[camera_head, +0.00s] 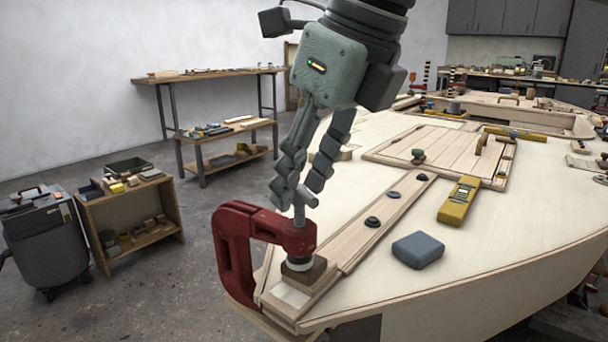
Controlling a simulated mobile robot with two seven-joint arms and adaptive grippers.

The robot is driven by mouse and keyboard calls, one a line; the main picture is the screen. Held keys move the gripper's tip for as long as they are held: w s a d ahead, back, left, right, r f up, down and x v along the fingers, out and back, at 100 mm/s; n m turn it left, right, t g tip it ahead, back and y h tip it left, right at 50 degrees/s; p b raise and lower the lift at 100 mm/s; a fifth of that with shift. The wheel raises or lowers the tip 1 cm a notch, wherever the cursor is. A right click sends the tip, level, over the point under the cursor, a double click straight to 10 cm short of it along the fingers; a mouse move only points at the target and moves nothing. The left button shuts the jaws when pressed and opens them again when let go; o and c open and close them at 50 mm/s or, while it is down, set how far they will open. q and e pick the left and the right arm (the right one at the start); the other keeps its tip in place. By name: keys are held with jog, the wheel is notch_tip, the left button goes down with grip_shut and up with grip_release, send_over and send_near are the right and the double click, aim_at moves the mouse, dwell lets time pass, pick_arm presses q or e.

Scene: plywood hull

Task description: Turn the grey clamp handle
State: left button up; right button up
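A red C-clamp (232,248) grips the front corner of the pale plywood hull deck, with its screw pressing on a small wooden block (303,274). The grey clamp handle (307,198) is a crossbar on top of the upright grey screw. My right gripper (299,187), green-grey, comes down from the top with its fingers apart, one to each side of the screw's top. The fingertips are at the handle's height and partly hide it. I cannot tell whether they touch it. My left gripper is not in view.
On the deck lie a blue-grey block (418,250), a yellow tool (459,201) and a wooden strip with dark knobs (373,222). A slatted hatch panel (440,150) is farther back. Benches and a low shelf (135,215) stand to the left, across open floor.

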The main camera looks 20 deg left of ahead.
jog(key=shift+c, duration=0.2)
grip_shut()
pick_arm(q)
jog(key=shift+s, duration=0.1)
pick_arm(e)
jog(key=shift+n+g, duration=0.3)
jog(key=shift+n, duration=0.3)
jog(key=n+g+p, duration=0.1)
jog(key=n, duration=0.2)
jog(key=shift+w, duration=0.15)
jog(key=shift+r+n+p, duration=0.1)
jog(key=shift+n+p, duration=0.25)
jog(key=shift+n, duration=0.05)
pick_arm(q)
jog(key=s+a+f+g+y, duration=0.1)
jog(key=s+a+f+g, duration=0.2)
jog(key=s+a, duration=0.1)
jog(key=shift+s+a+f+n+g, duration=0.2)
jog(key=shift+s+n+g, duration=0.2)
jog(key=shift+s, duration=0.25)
pick_arm(e)
jog(key=shift+n+g, duration=0.5)
jog(key=shift+n, duration=0.1)
